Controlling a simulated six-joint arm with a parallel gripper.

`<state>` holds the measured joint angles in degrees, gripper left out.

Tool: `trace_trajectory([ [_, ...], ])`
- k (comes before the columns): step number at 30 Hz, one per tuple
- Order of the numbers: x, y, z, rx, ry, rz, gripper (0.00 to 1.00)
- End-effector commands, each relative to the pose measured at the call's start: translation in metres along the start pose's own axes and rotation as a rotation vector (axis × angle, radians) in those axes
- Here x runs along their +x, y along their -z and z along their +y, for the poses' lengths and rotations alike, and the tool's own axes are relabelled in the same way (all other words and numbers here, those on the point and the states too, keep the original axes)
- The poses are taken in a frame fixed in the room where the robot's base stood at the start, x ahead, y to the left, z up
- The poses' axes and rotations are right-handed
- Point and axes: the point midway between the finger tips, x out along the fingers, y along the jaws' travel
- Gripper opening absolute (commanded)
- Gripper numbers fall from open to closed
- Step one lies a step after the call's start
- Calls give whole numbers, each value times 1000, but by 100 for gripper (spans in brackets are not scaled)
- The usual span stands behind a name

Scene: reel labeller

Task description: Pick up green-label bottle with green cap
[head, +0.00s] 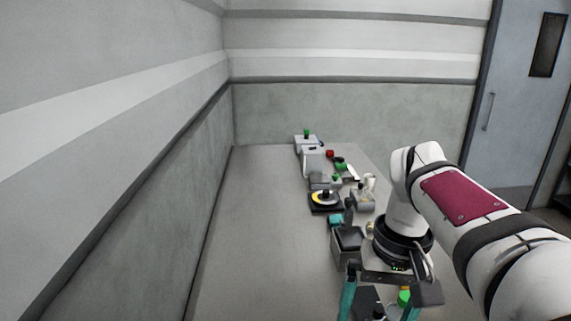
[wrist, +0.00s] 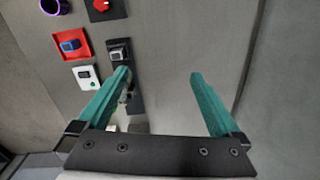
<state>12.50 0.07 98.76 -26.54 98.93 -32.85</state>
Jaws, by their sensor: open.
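My gripper (head: 379,300) is at the bottom of the head view, its two teal fingers apart with nothing clasped. In the wrist view my gripper (wrist: 160,74) has bare grey surface between its fingertips. A small bright green thing (head: 404,297), possibly a green cap, shows beside the right finger in the head view. Its body is mostly hidden, and I cannot read a label. Other small green tops show farther back: one on a pale unit (head: 306,132) and one in the cluster (head: 340,167). I cannot tell which belongs to the green-label bottle. No green-capped bottle shows in the wrist view.
A grey bench (head: 255,230) is clear along its left side, beside the wall. A black-and-yellow round device (head: 326,200) and a dark open box (head: 347,239) stand behind my gripper. In the wrist view, a red tray (wrist: 72,45) and a white switch box (wrist: 87,77) lie left.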

Motion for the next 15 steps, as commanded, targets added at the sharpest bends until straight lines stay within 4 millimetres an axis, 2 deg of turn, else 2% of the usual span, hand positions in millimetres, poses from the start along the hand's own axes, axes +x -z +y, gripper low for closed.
trace_trajectory([
  [1,15,-40,-17,41,17,-4,100],
  [3,42,-91,-34,119,42,-13,100],
  [6,79,-146,-44,215,66,-28,100],
  [10,106,-181,-47,286,81,-41,100],
  [15,111,-186,-46,301,82,-44,100],
])
